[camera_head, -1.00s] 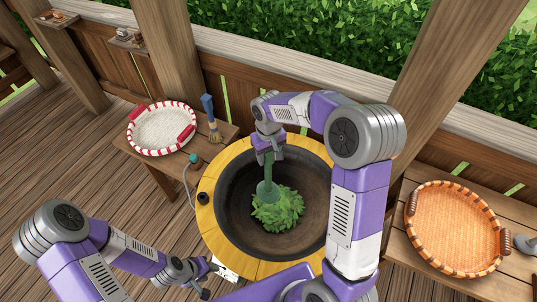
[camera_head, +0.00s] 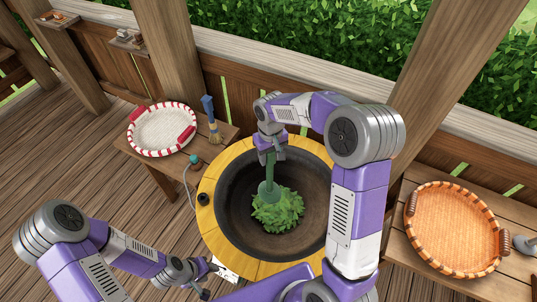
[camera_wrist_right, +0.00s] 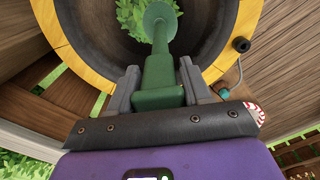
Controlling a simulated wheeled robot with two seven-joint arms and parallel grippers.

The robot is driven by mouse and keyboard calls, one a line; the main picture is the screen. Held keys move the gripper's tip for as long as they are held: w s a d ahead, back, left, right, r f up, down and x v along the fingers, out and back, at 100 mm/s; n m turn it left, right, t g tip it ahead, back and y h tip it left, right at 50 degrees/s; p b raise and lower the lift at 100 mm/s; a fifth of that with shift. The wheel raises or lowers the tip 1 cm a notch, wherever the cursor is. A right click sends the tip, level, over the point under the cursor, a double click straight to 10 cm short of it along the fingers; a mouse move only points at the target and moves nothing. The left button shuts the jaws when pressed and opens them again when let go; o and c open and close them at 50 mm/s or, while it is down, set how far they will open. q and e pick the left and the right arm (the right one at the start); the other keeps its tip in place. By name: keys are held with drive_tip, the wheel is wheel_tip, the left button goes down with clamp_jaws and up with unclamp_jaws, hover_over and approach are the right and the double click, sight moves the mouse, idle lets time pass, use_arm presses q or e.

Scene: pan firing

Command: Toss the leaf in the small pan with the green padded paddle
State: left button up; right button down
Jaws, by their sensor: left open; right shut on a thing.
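The small pan (camera_head: 316,187) is a dark round bowl set in a yellow wooden ring. A heap of green leaf (camera_head: 278,212) lies in the pan, near its front middle. My right gripper (camera_head: 270,150) is shut on the handle of the green padded paddle (camera_head: 269,187), above the pan. The paddle's round head points down and touches or nearly touches the leaf. In the right wrist view the paddle (camera_wrist_right: 158,65) stands between both fingers, and part of the leaf (camera_wrist_right: 131,18) shows beyond its head. My left gripper (camera_head: 212,276) is open and empty beside the ring's front left edge.
A white basket with red trim (camera_head: 160,130) and a blue-handled brush (camera_head: 211,118) are on a wooden table at left. An orange woven basket (camera_head: 455,228) is on a table at right. A dark knob (camera_head: 203,198) is on the ring's left side. A wooden railing runs behind.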

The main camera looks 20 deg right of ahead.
drive_tip(key=d+p, duration=0.6)
drive_tip(key=d, duration=0.3)
drive_tip(key=shift+w, duration=0.35)
wheel_tip(320, 180, down, 18)
drive_tip(key=b, duration=1.4)
drive_tip(key=a, duration=0.6)
drive_tip(key=a+b, duration=0.1)
drive_tip(key=a, duration=0.2)
drive_tip(key=shift+s+a+r, duration=0.25)
drive_tip(key=shift+s+a, duration=0.05)
drive_tip(key=shift+s, duration=0.1)
wheel_tip(320, 180, up, 18)
drive_tip(key=p, duration=1.2)
drive_tip(key=shift+f, duration=0.25)
